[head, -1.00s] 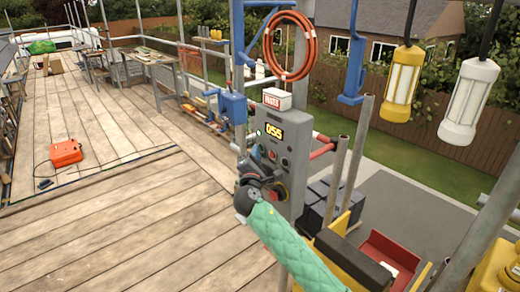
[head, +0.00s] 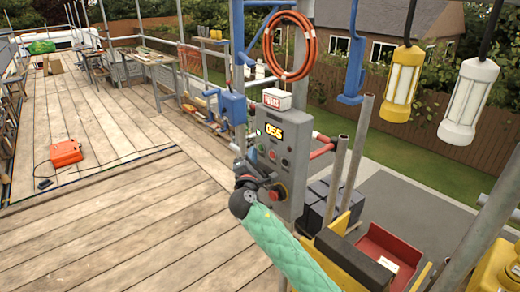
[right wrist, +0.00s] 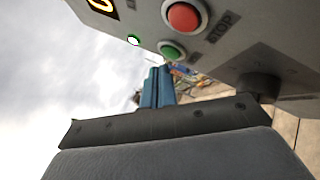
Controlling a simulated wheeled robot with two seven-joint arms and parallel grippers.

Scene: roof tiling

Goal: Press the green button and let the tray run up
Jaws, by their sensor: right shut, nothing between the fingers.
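The grey control panel (head: 291,140) stands on a post, with a lit display that appears to read 055. In the right wrist view the green button (right wrist: 172,50) sits beside a red button (right wrist: 184,16) near the word STOP. A small green lamp (right wrist: 134,40) glows on the panel. My right gripper (right wrist: 157,70) is shut and empty, its blue fingers just below the green button in the picture; I cannot tell whether they touch it. In the head view my right gripper (head: 245,168) is at the panel's lower left. A red tray (head: 400,246) is at lower right. My left gripper is not in view.
An orange case (head: 66,153) lies on the open plank deck (head: 120,215) at left.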

